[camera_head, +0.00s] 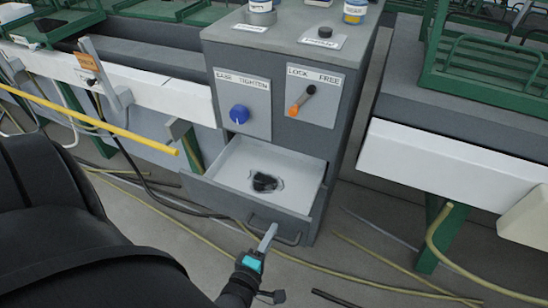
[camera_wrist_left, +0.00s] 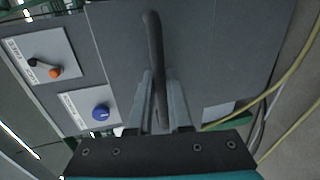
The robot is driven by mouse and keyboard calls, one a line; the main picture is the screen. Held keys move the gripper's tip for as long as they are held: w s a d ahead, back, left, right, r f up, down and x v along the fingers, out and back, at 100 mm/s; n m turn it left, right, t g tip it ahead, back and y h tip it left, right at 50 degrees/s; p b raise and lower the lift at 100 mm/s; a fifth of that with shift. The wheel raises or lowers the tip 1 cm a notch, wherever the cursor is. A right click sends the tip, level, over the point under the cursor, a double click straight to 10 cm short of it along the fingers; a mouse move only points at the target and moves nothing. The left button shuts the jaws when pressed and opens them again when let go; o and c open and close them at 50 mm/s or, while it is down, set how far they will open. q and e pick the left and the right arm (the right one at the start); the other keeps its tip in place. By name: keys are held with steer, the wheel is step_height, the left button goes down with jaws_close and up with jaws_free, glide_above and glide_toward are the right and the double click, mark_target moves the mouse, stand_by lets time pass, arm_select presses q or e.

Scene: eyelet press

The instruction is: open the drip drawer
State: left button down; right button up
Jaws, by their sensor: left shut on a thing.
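The drip drawer (camera_head: 215,195) is pulled out from the grey cabinet (camera_head: 345,130). Its pale inside shows, with a dark lump in a wet-looking patch (camera_head: 265,183) on its floor. My left gripper (camera_head: 268,238) is at the drawer's front and shut on the drawer's bar handle (camera_head: 290,239). In the left wrist view the two fingers (camera_wrist_left: 161,105) lie on either side of the dark handle (camera_wrist_left: 154,45), in front of the grey drawer front. My right gripper is in neither view.
Above the drawer are a blue knob (camera_head: 239,114) labelled EASE TIGHTEN and an orange-tipped lever (camera_head: 301,100) labelled LOCK FREE. Cans stand on the cabinet top. Hoses and cables (camera_head: 375,286) lie on the floor. A white-fronted bench (camera_head: 450,165) stands at right.

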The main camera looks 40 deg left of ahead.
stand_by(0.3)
arm_select(q)
steer(key=c, duration=0.8)
jaws_free()
steer(key=shift+c, duration=0.2)
steer(key=shift+s, duration=0.1)
steer(key=shift+s, duration=0.2)
steer(key=p+v, duration=0.3)
steer(key=v, duration=1.2)
steer(key=shift+p, duration=0.4)
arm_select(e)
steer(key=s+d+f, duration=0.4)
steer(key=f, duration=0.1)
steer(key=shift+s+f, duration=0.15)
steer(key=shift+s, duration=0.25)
arm_select(q)
steer(key=shift+w, duration=0.15)
